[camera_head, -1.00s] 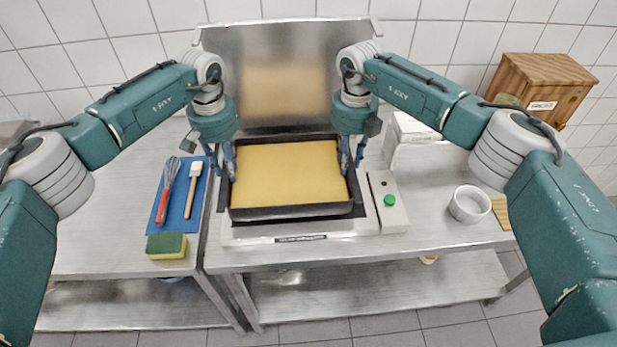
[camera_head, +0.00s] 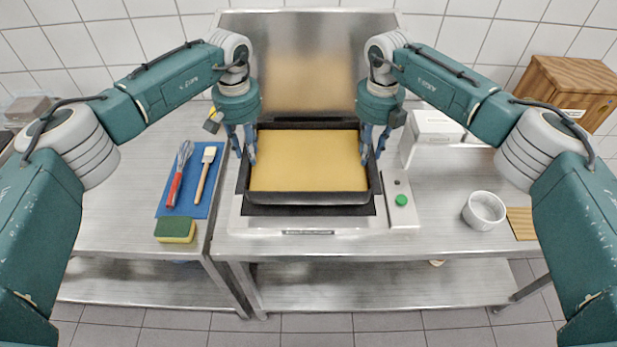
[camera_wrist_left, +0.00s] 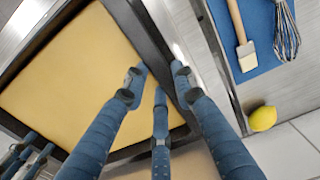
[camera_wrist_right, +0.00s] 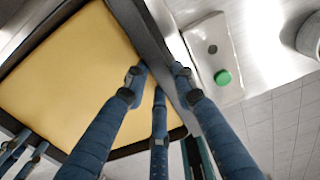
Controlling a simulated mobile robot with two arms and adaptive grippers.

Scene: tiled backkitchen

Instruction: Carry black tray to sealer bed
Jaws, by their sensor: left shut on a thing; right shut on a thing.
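The black tray (camera_head: 308,198), filled with a flat yellow layer (camera_head: 308,160), is level over the sealer bed (camera_head: 308,211). A dark strip of the bed shows in front of the tray; whether the tray touches it I cannot tell. My left gripper (camera_head: 244,156) is shut on the tray's left wall, and my right gripper (camera_head: 371,154) is shut on its right wall. The left wrist view shows the tray rim (camera_wrist_left: 150,42) between the fingers, and the right wrist view shows the opposite rim (camera_wrist_right: 150,40) likewise.
The raised sealer lid (camera_head: 308,22) stands behind. A green button (camera_head: 401,200) is right of the bed. A white bowl (camera_head: 484,211) and wooden box (camera_head: 570,85) are farther right. A blue mat (camera_head: 207,207) with a whisk (camera_head: 180,172) and brush, and a sponge (camera_head: 175,230), lie left.

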